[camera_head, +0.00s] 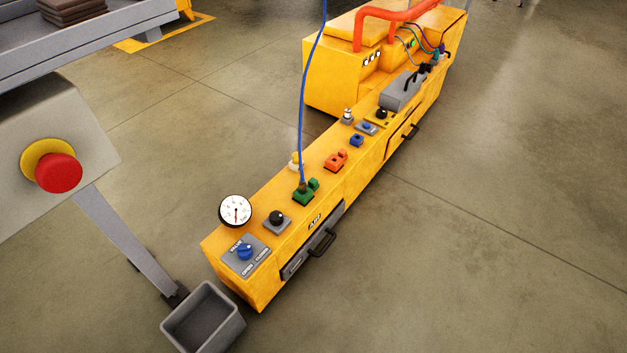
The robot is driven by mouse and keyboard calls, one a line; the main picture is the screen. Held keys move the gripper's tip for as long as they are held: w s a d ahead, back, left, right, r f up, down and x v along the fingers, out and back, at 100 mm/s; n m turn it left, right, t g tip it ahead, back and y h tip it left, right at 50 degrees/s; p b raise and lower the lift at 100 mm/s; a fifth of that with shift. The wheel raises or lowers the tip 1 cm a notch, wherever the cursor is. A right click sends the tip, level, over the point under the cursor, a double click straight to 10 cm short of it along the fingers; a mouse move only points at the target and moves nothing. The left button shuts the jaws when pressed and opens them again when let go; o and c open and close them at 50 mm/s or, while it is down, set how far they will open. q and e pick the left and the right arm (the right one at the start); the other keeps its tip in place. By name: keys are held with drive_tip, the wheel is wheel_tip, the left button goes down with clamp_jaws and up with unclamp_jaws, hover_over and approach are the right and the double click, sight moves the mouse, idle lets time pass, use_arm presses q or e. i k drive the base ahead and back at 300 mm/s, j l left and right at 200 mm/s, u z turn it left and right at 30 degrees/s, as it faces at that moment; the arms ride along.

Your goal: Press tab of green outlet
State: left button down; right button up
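The green outlet (303,198) sits on top of the long yellow machine cabinet (215,260), right of the round white gauge. A blue cable (301,120) hangs down from above and its lower end meets the green outlet. A raised green part (314,183) shows at the outlet's right side; I cannot tell whether it is the tab. Neither of my grippers is in view.
A gauge (236,210), a black knob (277,217) and a blue valve (245,251) lie left of the outlet. An orange outlet (336,160) lies beyond it. A grey bin (203,318) and a red button (59,173) stand left. Floor at right is clear.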

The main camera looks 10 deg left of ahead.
sight(312, 182)
drive_tip(key=i+l+u, duration=0.15)
drive_tip(key=u, duration=0.7)
drive_tip(key=i+l+u, duration=0.15)
drive_tip(key=l+u, duration=0.15)
drive_tip(key=l, duration=0.2)
drive_tip(key=i+l+u, duration=0.25)
drive_tip(key=l, duration=0.25)
drive_tip(key=l+u, duration=0.3)
drive_tip(key=l, duration=1.65)
drive_tip(key=i+j, duration=0.05)
